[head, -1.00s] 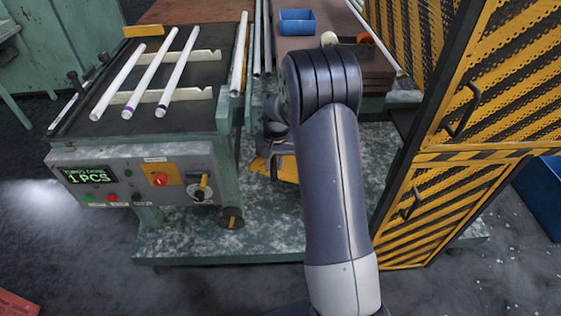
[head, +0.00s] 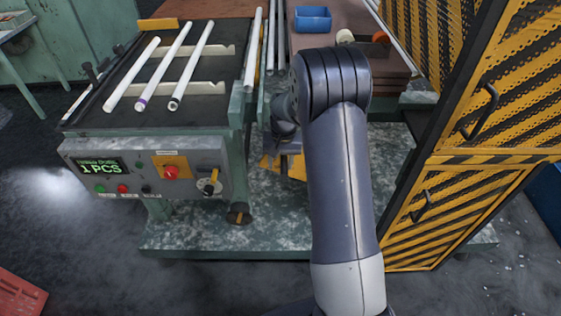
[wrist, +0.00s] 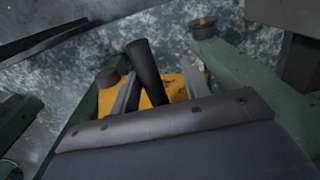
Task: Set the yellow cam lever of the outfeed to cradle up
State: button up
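A yellow plate (head: 291,168) shows low between the green machine frames in the head view, partly hidden by my arm. In the wrist view the yellow plate (wrist: 178,92) lies behind a dark, round-ended handle (wrist: 148,68), which leans up and left. I cannot tell whether the handle is joined to the plate. My gripper (wrist: 160,88) has its two grey fingers apart, one on each side of the handle, with no clear contact. In the head view my gripper is mostly hidden behind my arm. A small yellow lever (head: 214,177) sits on a round dial of the control panel.
The control panel (head: 100,184) fronts a rack holding three white tubes (head: 160,70). A blue bin (head: 313,18) stands on the brown table behind. A yellow-black striped cabinet (head: 490,100) stands close right of my arm. Green frame bars flank my gripper in the wrist view.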

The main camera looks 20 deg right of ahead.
jog(key=shift+d+r, duration=0.1)
jog(key=shift+r, duration=0.1)
jog(key=shift+r, duration=0.35)
notch_tip(320, 180, up, 10)
jog(key=shift+d, duration=0.3)
jog(key=shift+f, duration=0.1)
jog(key=f, duration=1)
jog(key=shift+a+f, duration=0.25)
jog(key=shift+f, duration=0.1)
jog(key=shift+s+d+r, duration=0.1)
jog(key=shift+d+r, duration=0.2)
jog(key=shift+d, duration=0.1)
